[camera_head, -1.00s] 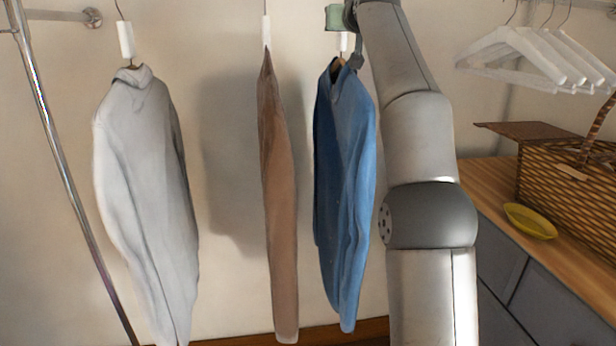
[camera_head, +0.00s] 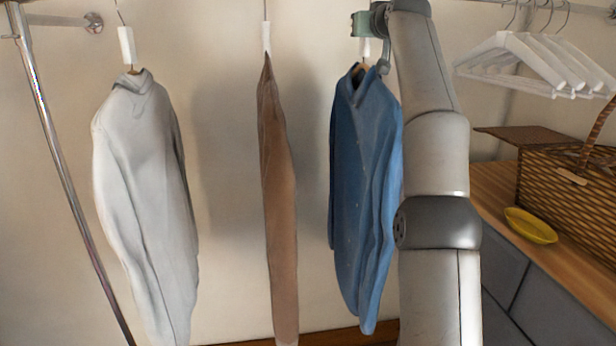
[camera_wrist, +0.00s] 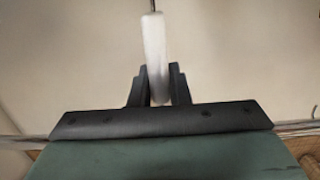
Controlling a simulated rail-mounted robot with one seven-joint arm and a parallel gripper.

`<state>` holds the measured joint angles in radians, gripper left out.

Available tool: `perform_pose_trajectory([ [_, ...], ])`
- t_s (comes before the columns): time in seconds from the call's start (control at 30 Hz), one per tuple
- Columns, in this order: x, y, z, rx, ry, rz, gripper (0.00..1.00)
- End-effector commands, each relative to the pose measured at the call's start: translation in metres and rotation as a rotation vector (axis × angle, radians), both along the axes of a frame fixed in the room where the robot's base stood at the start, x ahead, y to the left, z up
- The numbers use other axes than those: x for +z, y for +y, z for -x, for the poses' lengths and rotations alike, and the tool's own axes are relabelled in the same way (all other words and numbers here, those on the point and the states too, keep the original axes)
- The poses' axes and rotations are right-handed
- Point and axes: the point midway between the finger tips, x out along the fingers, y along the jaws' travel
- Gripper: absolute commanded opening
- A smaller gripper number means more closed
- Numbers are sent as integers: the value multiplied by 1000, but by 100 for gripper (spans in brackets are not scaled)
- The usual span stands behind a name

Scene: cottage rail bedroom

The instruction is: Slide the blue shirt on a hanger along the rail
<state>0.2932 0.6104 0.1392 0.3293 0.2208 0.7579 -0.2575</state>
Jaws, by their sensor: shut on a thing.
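The blue shirt (camera_head: 362,190) hangs in the head view between the brown garment and my arm. The white block (camera_head: 366,47) of its hanger shows just above the collar, partly hidden by my gripper. My gripper (camera_head: 374,50) is at this block. In the wrist view the two dark fingers of my gripper (camera_wrist: 159,85) are shut on the white hanger block (camera_wrist: 154,45), one on each side. A thin hook wire rises from the block. The shirt itself does not show in the wrist view.
A brown garment (camera_head: 277,190) and a grey-white shirt (camera_head: 145,190) hang to the left. Several empty white hangers (camera_head: 530,60) hang at the right. Below them a wicker basket (camera_head: 570,200) and a yellow dish (camera_head: 531,225) stand on a wooden top (camera_head: 495,195).

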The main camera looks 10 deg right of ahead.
Motion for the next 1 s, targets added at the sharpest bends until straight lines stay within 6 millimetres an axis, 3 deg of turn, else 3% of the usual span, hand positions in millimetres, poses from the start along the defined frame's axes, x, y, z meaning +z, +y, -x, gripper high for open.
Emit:
perform_pose_trajectory([
  [0.4,0,0,0,0,0,0,0],
  [0.43,0,0,0,0,0,0,22],
  [0.5,0,0,0,0,0,0,41],
  [1.0,-1,0,0,0,1,0,36],
])
